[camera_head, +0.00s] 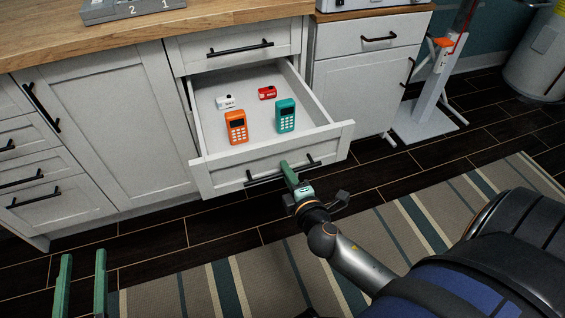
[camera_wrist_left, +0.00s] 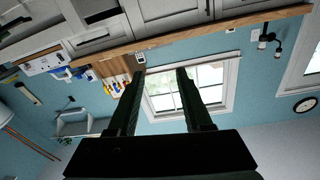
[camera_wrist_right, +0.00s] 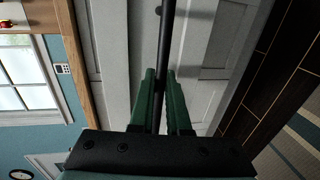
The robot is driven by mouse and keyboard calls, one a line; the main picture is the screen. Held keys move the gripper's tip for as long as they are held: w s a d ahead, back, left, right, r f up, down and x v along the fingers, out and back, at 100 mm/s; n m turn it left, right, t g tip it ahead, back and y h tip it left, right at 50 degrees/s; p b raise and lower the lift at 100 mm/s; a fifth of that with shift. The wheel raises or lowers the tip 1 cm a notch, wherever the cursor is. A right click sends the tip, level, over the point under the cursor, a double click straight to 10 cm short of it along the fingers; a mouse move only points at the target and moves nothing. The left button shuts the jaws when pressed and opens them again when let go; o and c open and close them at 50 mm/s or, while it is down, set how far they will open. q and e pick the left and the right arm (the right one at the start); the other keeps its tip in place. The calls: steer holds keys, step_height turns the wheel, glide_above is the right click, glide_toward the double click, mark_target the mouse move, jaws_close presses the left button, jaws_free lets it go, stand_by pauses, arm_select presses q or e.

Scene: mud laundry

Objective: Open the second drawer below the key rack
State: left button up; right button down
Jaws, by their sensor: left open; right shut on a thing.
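The second drawer (camera_head: 232,173) down in the middle cabinet stands pulled out, below a shut top drawer (camera_head: 227,57). Inside lie an orange keypad device (camera_head: 236,127), a teal one (camera_head: 285,115), a small white item (camera_head: 225,102) and a small red item (camera_head: 267,93). My right gripper (camera_head: 288,172) is shut on the drawer's black bar handle (camera_head: 263,180); the handle also runs between its fingers in the right wrist view (camera_wrist_right: 166,30). My left gripper (camera_head: 83,256) is open and empty at the lower left, away from the cabinets.
A grey item marked 2 and 1 (camera_head: 130,8) sits on the wooden countertop (camera_head: 230,17). Closed cabinets flank the open drawer. A white stand (camera_head: 427,105) is on the floor at right. A striped rug (camera_head: 240,275) covers the floor in front.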

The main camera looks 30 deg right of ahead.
arm_select(q)
steer(key=shift+r, duration=0.8)
arm_select(e)
steer(key=shift+v, duration=1)
steer(key=shift+f, duration=0.2)
steer(key=c, duration=0.9)
jaws_free()
steer(key=shift+s, duration=0.1)
